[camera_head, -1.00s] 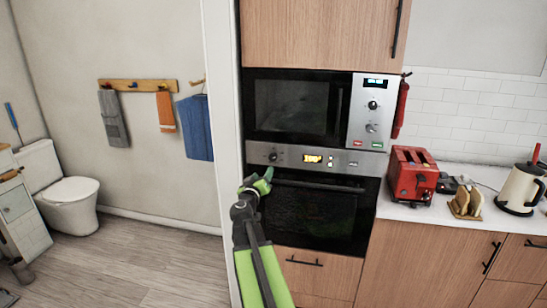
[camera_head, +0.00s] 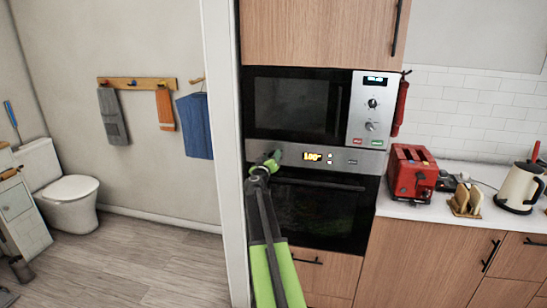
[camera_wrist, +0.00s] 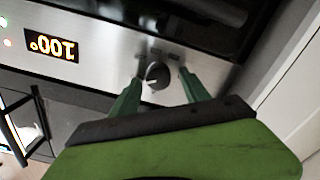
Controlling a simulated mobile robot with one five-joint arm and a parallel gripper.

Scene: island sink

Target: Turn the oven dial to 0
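The oven dial (camera_wrist: 158,76) is a dark round knob on the oven's silver control panel (camera_head: 372,167). In the wrist view, it lies between and slightly beyond the two green fingertips of my gripper (camera_wrist: 160,82). The fingers are spread with a visible gap on each side of the dial. In the head view, my gripper (camera_head: 272,159) reaches the panel's left end and covers the dial. The oven display (camera_wrist: 51,46) appears upside down in the wrist view and reads about 100°; it also glows in the head view (camera_head: 312,157).
A microwave (camera_head: 292,104) with its own knobs (camera_head: 372,104) is directly above the oven. The dark oven door (camera_head: 315,212) and its handle are below the panel. A white wall edge (camera_head: 225,150) stands close on the left. A red toaster (camera_head: 411,172) sits on the right counter.

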